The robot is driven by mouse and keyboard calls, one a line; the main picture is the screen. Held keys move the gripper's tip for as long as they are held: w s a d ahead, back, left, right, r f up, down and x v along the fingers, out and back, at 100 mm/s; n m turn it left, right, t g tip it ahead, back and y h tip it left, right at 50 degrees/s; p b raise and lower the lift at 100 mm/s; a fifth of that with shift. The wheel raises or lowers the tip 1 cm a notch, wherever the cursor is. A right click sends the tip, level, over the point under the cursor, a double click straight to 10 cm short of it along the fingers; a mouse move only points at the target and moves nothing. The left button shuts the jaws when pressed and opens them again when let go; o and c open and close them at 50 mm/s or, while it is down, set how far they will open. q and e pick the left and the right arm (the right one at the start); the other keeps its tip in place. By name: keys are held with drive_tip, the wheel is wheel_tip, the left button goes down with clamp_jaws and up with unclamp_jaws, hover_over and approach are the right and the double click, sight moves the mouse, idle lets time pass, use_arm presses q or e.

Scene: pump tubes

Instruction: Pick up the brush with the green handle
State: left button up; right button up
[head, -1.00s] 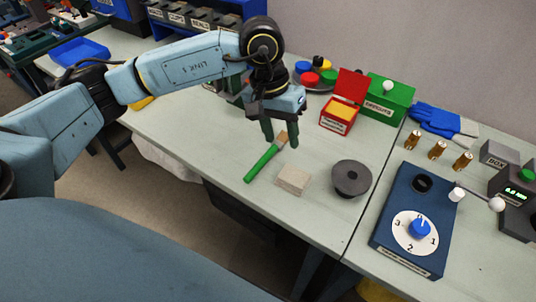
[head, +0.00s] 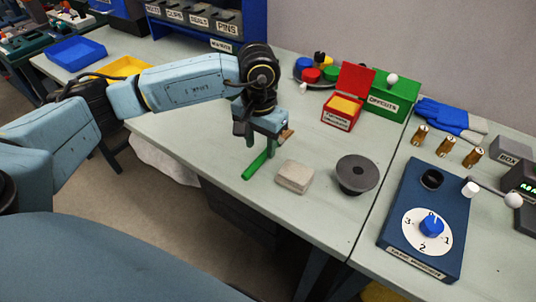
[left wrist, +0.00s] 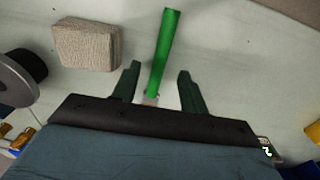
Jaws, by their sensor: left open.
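The brush with the green handle (head: 257,164) lies on the table below my left gripper (head: 260,146). Its brown bristle end shows at the gripper's right side, and the gripper hides its middle. In the left wrist view the green handle (left wrist: 165,45) runs between the two dark fingers of my left gripper (left wrist: 158,82), with gaps on both sides. The fingers are open and apart from the handle. The bristle end is hidden in that view by the gripper body. My right gripper is not in view.
A beige block (head: 294,177) lies close to the right of the brush, and a dark grey round spool (head: 357,173) stands beyond it. A red box (head: 341,113) and a green box (head: 386,101) stand behind. A blue dial panel (head: 424,222) is at right. Table left of the brush is clear.

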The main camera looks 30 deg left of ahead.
sight(258, 156)
use_arm(q)
drive_tip(key=f, duration=0.1)
drive_tip(key=f+b, duration=0.1)
drive_tip(key=f, duration=0.1)
drive_tip(key=shift+a+f, duration=0.2)
drive_tip(key=shift+a, duration=0.05)
drive_tip(key=shift+a+f, duration=0.15)
drive_tip(key=shift+f, duration=0.15)
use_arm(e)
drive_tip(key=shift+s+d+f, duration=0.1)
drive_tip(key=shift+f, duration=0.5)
use_arm(q)
drive_tip(key=shift+b, duration=0.35)
clamp_jaws()
